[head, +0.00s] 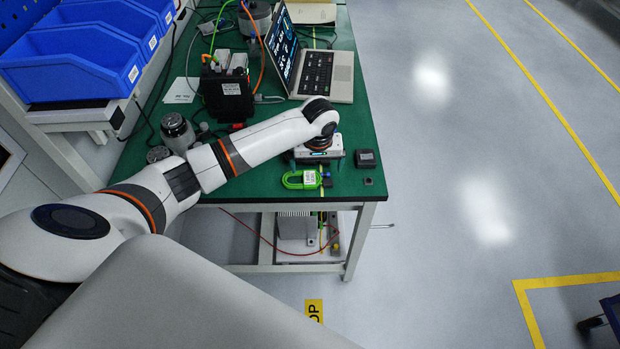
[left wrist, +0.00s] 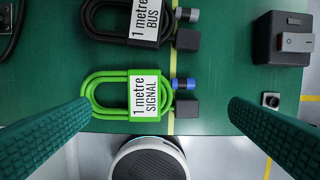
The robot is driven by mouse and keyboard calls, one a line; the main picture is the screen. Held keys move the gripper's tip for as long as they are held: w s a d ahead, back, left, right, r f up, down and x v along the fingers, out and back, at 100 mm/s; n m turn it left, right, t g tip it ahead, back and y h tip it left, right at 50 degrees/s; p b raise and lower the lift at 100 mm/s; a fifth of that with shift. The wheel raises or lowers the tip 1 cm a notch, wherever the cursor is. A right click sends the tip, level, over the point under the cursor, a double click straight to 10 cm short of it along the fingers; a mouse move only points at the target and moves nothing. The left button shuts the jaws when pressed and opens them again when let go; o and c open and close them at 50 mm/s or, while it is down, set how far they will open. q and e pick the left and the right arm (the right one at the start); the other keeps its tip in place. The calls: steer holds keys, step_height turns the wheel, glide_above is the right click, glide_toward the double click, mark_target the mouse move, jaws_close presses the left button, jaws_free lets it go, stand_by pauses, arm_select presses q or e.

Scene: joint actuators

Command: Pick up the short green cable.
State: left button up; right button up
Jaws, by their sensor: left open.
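The short green cable (head: 302,180) lies coiled near the front edge of the green table, with a white label. In the left wrist view the green cable (left wrist: 144,96) reads "1 metre SIGNAL", with blue and dark plugs at its right end. My left gripper (head: 319,159) is above the table, just behind the cable in the head view. In the left wrist view the left gripper (left wrist: 159,103) is open and empty, its teal fingers wide apart on either side of the cable, apart from it. My right gripper is not in view.
A black cable (left wrist: 140,22) labelled "1 metre BUS" lies just behind the green one. A dark box (head: 367,158) and a small cube (head: 368,181) are to the right.

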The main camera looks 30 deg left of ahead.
mark_target(317, 177)
arm_select(q)
steer(key=f, duration=0.4)
steer(key=shift+w+f, duration=0.3)
steer(key=shift+f, duration=0.1)
steer(key=c, duration=1.1)
